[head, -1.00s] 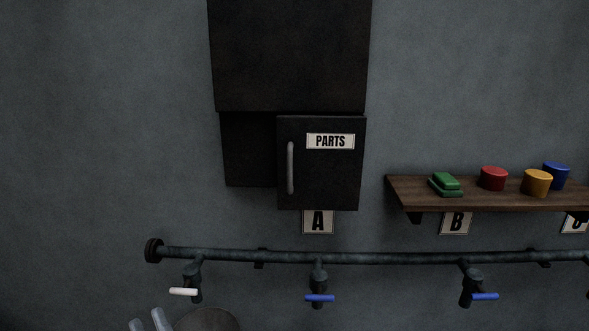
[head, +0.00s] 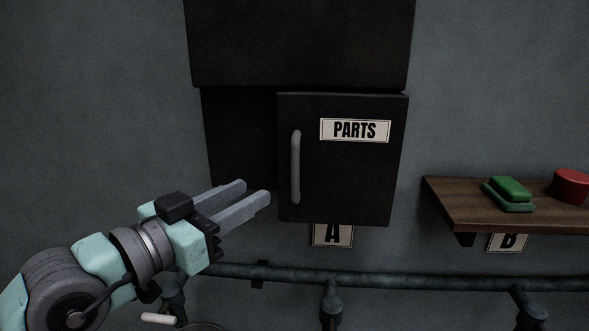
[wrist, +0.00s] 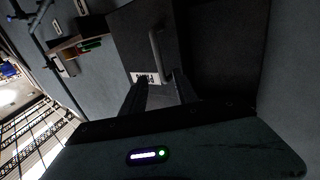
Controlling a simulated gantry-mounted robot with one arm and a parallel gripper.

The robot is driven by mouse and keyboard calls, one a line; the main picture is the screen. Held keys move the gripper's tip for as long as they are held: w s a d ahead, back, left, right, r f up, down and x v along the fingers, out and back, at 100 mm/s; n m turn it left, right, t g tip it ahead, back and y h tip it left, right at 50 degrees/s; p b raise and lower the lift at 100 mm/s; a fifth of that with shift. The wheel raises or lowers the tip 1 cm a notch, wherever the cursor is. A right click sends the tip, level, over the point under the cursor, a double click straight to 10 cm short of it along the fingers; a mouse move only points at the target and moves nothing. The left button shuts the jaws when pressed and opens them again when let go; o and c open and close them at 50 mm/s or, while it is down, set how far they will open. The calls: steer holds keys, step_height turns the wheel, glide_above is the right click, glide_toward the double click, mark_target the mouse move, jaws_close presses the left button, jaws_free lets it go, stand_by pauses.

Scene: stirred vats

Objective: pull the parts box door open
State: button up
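The parts box door (head: 345,185) is a dark panel with a PARTS label (head: 354,130) and a grey vertical bar handle (head: 295,168) near its left edge. It stands in front of the dark box (head: 238,135) on the wall. Whether the door is ajar is hard to tell. My gripper (head: 256,193) is left of the handle and apart from it, with its two fingers spread and nothing between them. In the wrist view the handle (wrist: 160,52) and the door (wrist: 128,40) show beyond my gripper fingers (wrist: 155,92).
A wooden shelf (head: 460,205) on the right holds a green block (head: 510,192) and a red cylinder (head: 571,185). A pipe (head: 420,281) with valves runs along the wall below the box. An A sign (head: 332,235) hangs under the door.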

mark_target(292, 172)
steer(key=p+x, duration=0.2)
steer(key=x, duration=0.8)
steer(key=shift+w+d+p, duration=0.15)
steer(key=shift+d+p, duration=0.15)
steer(key=shift+p, duration=0.1)
steer(key=shift+c, duration=0.6)
jaws_close()
stand_by(0.4)
